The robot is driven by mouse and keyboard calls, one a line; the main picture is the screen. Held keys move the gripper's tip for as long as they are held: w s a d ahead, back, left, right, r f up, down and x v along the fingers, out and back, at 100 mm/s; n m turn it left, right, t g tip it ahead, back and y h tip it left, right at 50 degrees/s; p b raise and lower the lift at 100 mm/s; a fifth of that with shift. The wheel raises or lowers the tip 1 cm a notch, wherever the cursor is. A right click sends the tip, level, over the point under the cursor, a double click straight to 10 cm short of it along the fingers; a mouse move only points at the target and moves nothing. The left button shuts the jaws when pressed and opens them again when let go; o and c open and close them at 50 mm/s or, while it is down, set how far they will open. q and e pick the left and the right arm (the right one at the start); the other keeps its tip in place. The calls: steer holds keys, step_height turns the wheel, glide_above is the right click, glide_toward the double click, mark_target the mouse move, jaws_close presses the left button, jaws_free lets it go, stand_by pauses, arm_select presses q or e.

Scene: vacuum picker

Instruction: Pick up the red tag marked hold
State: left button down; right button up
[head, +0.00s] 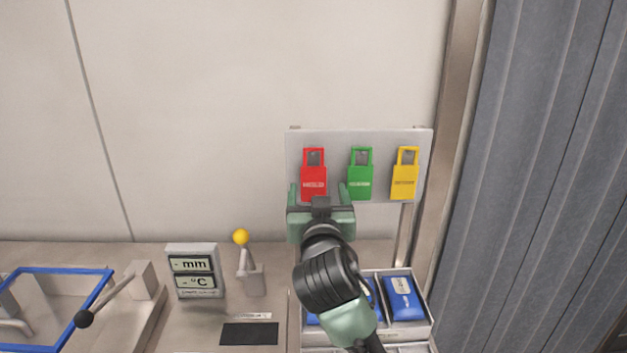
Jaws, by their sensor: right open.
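A red tag (314,178) hangs on a light grey board (385,136) at the right of the back wall. It has a rectangular opening at its top and pale lettering too small to read. A green tag (360,178) and a yellow tag (405,176) hang to its right. My right gripper (322,190) is open, its two fingers pointing up at the board. Contact cannot be told. My left gripper is not in view.
A tray with blue packs (403,296) stands below the board, partly behind my right arm. A display marked mm and °C (193,271) and a yellow-knobbed lever (241,237) stand left. A blue-rimmed basin (62,270) is far left; a grey corrugated panel (540,150) is right.

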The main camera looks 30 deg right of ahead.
steer(key=x, duration=0.1)
steer(key=p+x, duration=0.1)
steer(key=x, duration=0.2)
steer(key=shift+w+a+r+p, duration=0.15)
steer(key=shift+a+r+p, duration=0.1)
steer(key=shift+p, duration=0.1)
steer(key=shift+w+d+f, duration=0.15)
steer(key=shift+w+d, duration=0.1)
steer(key=shift+w, duration=0.2)
steer(key=c, duration=1.4)
steer(key=shift+c, duration=0.2)
steer(key=shift+r, duration=0.35)
steer(key=p, duration=0.8)
glide_toward(314, 176)
steer(key=r+v, duration=0.1)
steer(key=v, duration=0.5)
steer(key=shift+b+v, duration=0.6)
steer(key=shift+v, duration=1.05)
